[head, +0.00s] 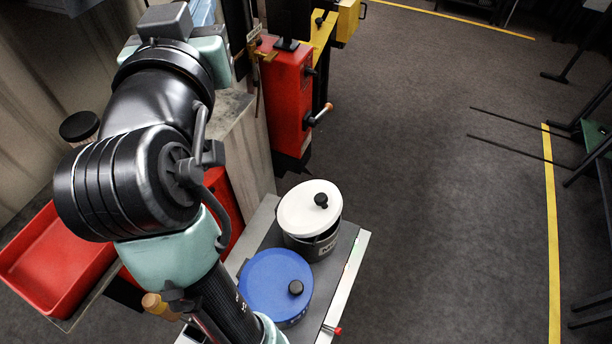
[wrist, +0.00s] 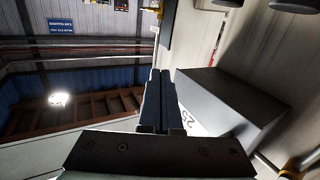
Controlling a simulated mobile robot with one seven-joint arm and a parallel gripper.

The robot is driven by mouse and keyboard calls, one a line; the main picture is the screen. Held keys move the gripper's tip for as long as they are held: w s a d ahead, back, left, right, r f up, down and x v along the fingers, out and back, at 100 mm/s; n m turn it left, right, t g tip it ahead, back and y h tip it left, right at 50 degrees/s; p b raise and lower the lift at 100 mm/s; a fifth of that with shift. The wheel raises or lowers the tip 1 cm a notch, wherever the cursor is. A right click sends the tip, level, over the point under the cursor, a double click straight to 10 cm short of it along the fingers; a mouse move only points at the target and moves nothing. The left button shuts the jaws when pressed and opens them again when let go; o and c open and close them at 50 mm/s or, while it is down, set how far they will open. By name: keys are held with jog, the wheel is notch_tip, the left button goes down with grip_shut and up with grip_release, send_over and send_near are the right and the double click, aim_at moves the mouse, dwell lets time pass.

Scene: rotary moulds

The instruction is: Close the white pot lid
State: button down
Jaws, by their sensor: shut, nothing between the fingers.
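The white pot lid (head: 306,209) has a black knob and lies over a dark grey pot (head: 322,246) in the head view. A dark gap shows between lid and pot rim at the lower right, so the lid looks tilted or raised there. A pot with a blue lid (head: 268,283) stands just below and to the left of it. My gripper (wrist: 158,72) shows in the wrist view with its fingers together and nothing between them. It is outside the head view, where my arm runs out at the bottom edge. I cannot make out the white lid in the wrist view.
Both pots stand on a grey surface with a pale edge (head: 352,268). A red machine (head: 287,95) stands behind it, and a red tray (head: 60,262) is at the left. The floor (head: 440,220) to the right is open. A grey box (wrist: 222,100) shows in the wrist view.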

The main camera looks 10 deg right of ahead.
jog(key=s+d+f+m+g+h+p, duration=0.1)
jog(key=s+f+m+g+h+p, duration=0.15)
jog(key=s+f+g, duration=0.55)
jog(key=s+d+f+m+g+h+p, duration=0.1)
jog(key=f+g+h, duration=0.3)
jog(key=f, duration=0.8)
jog(key=p, duration=0.4)
send_over(308, 214)
jog(key=f, duration=0.8)
jog(key=shift+w+a+f, duration=0.2)
jog(key=shift+f, duration=0.15)
jog(key=shift+s+d+f, duration=0.15)
jog(key=shift+d+f, duration=0.05)
jog(key=shift+f, duration=0.5)
